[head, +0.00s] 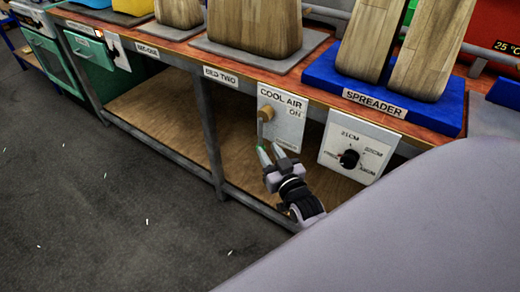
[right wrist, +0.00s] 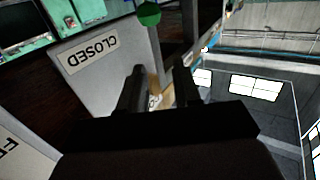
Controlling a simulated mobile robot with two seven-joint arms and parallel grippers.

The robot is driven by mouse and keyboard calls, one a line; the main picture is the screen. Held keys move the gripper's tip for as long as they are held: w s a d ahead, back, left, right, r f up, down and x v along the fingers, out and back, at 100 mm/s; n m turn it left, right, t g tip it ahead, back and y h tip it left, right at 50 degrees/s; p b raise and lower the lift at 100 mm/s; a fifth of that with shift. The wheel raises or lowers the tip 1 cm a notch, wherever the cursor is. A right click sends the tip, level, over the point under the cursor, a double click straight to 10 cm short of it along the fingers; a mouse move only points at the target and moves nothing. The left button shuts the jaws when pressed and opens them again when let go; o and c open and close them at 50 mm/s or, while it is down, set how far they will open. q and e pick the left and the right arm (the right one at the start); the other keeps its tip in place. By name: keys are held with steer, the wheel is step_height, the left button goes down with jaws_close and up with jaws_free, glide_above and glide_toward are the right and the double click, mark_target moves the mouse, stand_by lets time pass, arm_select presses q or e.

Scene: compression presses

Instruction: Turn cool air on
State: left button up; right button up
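The COOL AIR panel (head: 293,112) is a white plate on the front of the bench, with ON printed at upper right. Its tan valve hub (head: 267,114) carries a thin grey lever that hangs down to a green end (head: 263,155). My right gripper (head: 275,152) is just below the hub, with its fingers beside the green end. In the right wrist view my gripper (right wrist: 160,75) has its fingers apart, with the green end (right wrist: 149,13) past the tips and a CLOSED label (right wrist: 92,53) on the panel (right wrist: 100,80). I see no firm grasp. My left gripper is out of view.
A dial panel (head: 354,147) with a black knob (head: 349,158) sits right of the COOL AIR panel. The blue SPREADER base (head: 435,113) with wooden blocks stands on the bench above. A wooden shelf (head: 160,115) lies below; the grey floor (head: 110,200) in front is open.

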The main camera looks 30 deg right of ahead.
mark_target(261, 138)
steer(key=shift+w+d+f+b, duration=0.1)
steer(key=shift+w+d+b, duration=0.2)
steer(key=shift+w, duration=0.95)
steer(key=shift+w+d+r+b, duration=0.1)
steer(key=shift+w+d+b, duration=0.25)
steer(key=shift+w, duration=0.9)
steer(key=shift+w+d+f+b, duration=0.1)
steer(key=shift+w+d+b, duration=0.2)
steer(key=shift+w, duration=0.95)
jaws_close()
